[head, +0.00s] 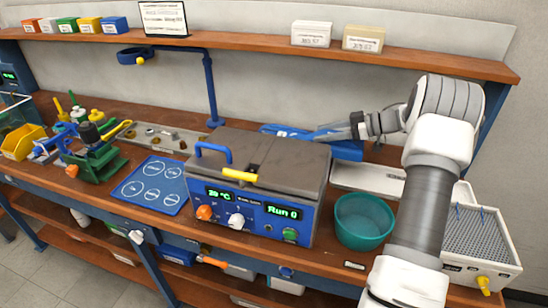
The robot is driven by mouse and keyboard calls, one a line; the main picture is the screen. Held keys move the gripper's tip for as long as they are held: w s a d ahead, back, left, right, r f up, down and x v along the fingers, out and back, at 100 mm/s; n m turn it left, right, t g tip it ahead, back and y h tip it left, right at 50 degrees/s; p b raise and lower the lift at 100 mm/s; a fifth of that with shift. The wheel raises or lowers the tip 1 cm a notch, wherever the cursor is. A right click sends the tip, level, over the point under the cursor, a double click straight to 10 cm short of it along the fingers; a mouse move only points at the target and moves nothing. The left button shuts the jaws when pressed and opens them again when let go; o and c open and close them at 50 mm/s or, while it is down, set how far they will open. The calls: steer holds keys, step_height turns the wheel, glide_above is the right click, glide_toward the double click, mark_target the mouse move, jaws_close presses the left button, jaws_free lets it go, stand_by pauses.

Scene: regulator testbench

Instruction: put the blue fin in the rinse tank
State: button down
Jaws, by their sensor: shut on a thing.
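My gripper (325,134) reaches in from the right, behind the bench unit. It is shut at a blue piece that I take for the blue fin; its outline merges with a blue tray (348,151) just behind and below. Whether the piece touches the tray cannot be told. No tank carries a label I can read as rinse tank. A teal round tub (364,222) stands open on the bench, right of the blue-fronted unit, in front of my gripper. A clear-walled tank (14,112) stands at the far left edge, partly cut off.
The blue-fronted unit (258,190) with a closed grey lid, blue handle and yellow latch stands mid-bench. A blue post (211,90) rises behind it. A shelf (270,45) runs above. A perforated tray (480,235) sits at the right. A blue mat (153,190) lies left.

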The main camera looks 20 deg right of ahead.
steer(key=w+a+f, duration=0.1)
steer(key=a+f, duration=0.1)
steer(key=a, duration=0.1)
steer(key=w+a+f, duration=0.1)
steer(key=a+f, duration=0.1)
steer(key=a, duration=0.1)
steer(key=a+f, duration=0.2)
steer(key=a, duration=0.1)
steer(key=shift+w+a+b, duration=0.15)
steer(key=shift+w+b, duration=0.25)
steer(key=shift+f, duration=1.85)
steer(key=shift+f+b, duration=0.15)
steer(key=shift+b, duration=0.15)
steer(key=shift+c, duration=0.6)
jaws_free()
